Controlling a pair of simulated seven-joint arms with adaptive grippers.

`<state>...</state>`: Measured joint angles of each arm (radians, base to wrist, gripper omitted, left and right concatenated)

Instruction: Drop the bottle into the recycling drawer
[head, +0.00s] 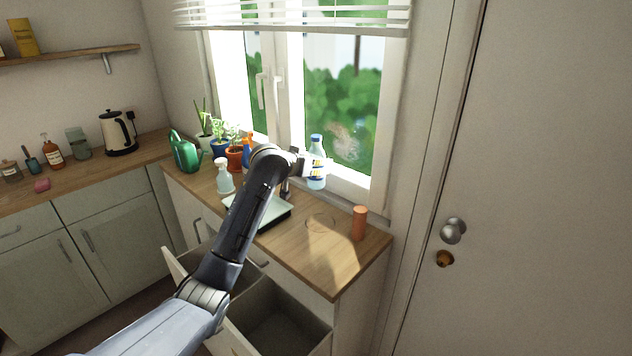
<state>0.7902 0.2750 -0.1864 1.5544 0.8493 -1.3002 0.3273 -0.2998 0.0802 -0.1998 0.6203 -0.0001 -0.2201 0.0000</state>
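A clear bottle (316,183) with a blue cap and a bluish lower part is upright in front of the window, and seems held above the counter. My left gripper (317,169) is at the bottle's middle, its fingers around it, and looks shut on it. Two open drawers show below the counter: a front drawer (274,322), whose visible inside looks empty, and a drawer further left (183,272), mostly hidden by my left arm. I cannot tell which is the recycling drawer. My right gripper is out of view.
On the wooden counter (345,262) stand an orange cylinder (359,222), a white spray bottle (224,178), a green watering can (185,154) and potted plants (235,155). A dark-edged tray (274,214) lies under my arm. The counter's right front is clear.

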